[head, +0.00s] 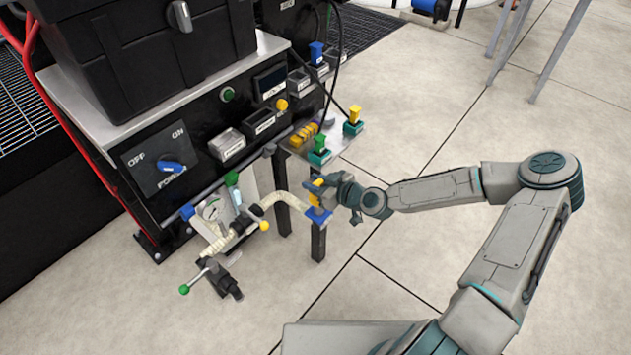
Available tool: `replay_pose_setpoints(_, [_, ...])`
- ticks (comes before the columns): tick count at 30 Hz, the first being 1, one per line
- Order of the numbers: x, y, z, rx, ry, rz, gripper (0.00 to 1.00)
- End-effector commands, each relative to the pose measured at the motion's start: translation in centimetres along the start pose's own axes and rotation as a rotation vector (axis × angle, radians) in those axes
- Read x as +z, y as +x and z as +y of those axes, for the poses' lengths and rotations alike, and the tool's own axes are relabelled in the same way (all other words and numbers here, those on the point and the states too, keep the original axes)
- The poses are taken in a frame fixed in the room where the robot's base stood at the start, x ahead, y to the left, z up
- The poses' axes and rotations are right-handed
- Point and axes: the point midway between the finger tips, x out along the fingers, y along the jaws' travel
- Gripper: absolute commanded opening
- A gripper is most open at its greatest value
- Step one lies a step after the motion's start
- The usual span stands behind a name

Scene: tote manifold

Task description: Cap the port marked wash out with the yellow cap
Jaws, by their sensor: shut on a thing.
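My gripper (328,190) is low in front of the tray's near corner, at the end of a cream ribbed hose (285,199). It is shut on a small yellow and blue piece (318,213), mostly hidden by the fingers. I cannot tell whether this is the yellow cap or whether it touches the hose end. Another yellow-topped piece (353,116) stands upright in a teal holder at the tray's far right. The hose manifold (228,222) at lower left has a gauge and green, blue and yellow ends. No wash out marking is readable.
The small grey tray (334,137) also holds a green-topped piece (319,144) and yellow parts. A black control panel (165,160) with a blue power knob stands behind left. Red cables run along its left. The floor at right is clear, apart from metal legs at top right.

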Motion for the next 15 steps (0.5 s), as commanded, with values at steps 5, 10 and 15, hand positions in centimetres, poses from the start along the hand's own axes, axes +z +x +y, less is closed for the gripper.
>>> replay_pose_setpoints(5, [1.5,0.6,0.0,0.001,0.000,0.000,0.01])
replay_pose_setpoints(10, [2.6,1.0,0.0,0.001,-0.001,0.001,0.01])
replay_pose_setpoints(15, [3.7,1.4,0.0,0.001,-0.001,0.001,0.01])
